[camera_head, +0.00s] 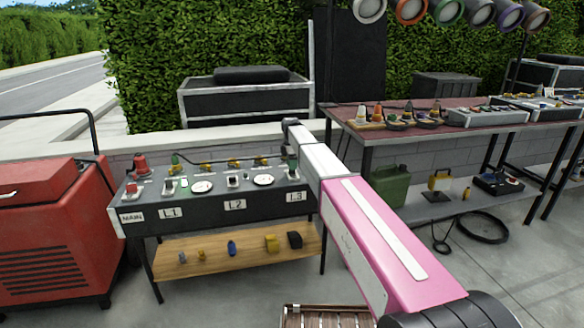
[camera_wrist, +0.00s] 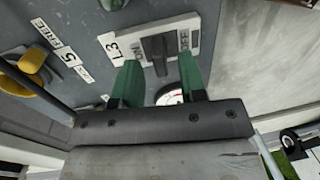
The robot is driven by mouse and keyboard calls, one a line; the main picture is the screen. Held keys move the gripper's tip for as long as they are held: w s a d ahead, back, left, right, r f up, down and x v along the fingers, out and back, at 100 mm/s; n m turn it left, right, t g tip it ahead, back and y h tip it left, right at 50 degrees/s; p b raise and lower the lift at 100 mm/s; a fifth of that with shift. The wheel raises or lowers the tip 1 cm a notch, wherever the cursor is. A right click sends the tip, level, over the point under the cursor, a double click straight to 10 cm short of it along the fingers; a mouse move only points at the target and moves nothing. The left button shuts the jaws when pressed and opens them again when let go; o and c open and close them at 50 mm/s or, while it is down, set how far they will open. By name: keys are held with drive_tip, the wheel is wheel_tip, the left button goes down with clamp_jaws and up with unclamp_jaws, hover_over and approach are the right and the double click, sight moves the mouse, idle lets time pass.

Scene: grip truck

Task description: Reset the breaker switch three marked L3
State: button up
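The L3 breaker switch (camera_wrist: 157,55) is a dark lever on a pale plate (camera_wrist: 181,47) with ON and OFF lettering. A white L3 label (camera_wrist: 113,48) is beside it in the wrist view. My gripper (camera_wrist: 160,72) has two green fingers, open and apart, one on each side of the lever's line. I cannot tell whether they touch it. I cannot tell the lever's exact setting.
L1 (camera_head: 168,213) and L2 (camera_head: 235,205) labels, other switches, round gauges and yellow connectors share the panel. A wooden shelf (camera_head: 215,261) with small items is below. A red machine (camera_head: 45,235) stands left; a cluttered bench (camera_head: 440,126) is right.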

drive_tip(key=shift+s+f, duration=0.1)
drive_tip(key=shift+f, duration=0.45)
clamp_jaws()
drive_tip(key=shift+w+a+f+g, duration=0.15)
drive_tip(key=shift+w+g, duration=0.5)
drive_tip(key=shift+g, duration=0.05)
drive_tip(key=shift+w+f+g+h, duration=0.1)
drive_tip(key=shift+g+h, duration=0.2)
drive_tip(key=shift+g, duration=0.3)
drive_tip(key=shift+w+f+g+h, duration=0.1)
drive_tip(key=shift+g+h, duration=0.2)
drive_tip(key=shift+g, duration=0.3)
unclamp_jaws()
